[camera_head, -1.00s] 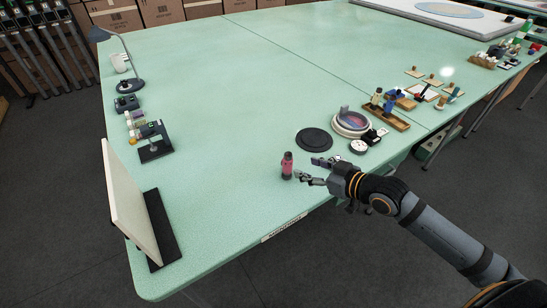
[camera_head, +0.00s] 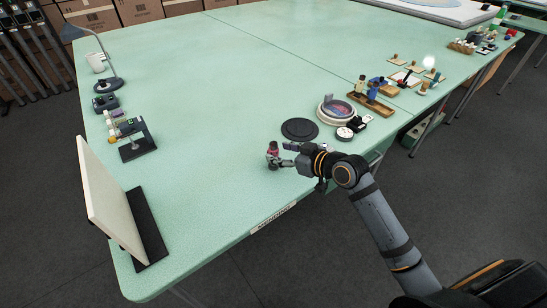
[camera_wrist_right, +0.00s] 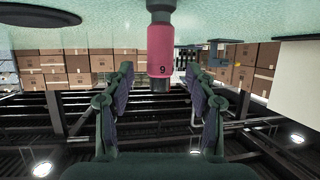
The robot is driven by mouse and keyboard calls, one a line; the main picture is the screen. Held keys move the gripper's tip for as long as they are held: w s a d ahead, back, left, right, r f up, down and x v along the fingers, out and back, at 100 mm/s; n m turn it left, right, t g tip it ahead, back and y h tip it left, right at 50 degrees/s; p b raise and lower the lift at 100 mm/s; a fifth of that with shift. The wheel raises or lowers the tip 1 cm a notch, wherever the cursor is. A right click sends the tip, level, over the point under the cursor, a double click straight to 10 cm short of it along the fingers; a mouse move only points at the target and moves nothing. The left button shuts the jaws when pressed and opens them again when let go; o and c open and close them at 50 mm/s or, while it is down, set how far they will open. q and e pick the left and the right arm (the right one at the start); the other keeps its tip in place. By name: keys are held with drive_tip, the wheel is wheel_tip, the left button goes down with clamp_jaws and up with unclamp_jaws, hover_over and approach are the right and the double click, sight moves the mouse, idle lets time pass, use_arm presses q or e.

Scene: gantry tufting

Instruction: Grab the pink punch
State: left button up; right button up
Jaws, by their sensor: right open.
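The pink punch (camera_head: 273,147) stands upright on the green table near its front edge, with a dark top and a dark lower end. In the right wrist view the pink punch (camera_wrist_right: 160,48) shows upside down with a "9" on its side, in line with the gap between the fingers. My right gripper (camera_head: 279,158) is open, low over the table, with its fingertips at the punch and partly hiding it. In the wrist view the fingers of my right gripper (camera_wrist_right: 160,82) are spread on either side, with no visible grip on the punch. My left gripper is not in view.
A dark round disc (camera_head: 300,129) lies just behind the punch. A round tin (camera_head: 336,110), a small white dial (camera_head: 345,133) and a wooden tray (camera_head: 371,103) stand to the right. A white panel on a black base (camera_head: 151,226) stands at left. The table between is clear.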

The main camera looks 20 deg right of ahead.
sight(277, 152)
drive_tip(key=x, duration=0.4)
drive_tip(key=shift+f, duration=0.1)
clamp_jaws()
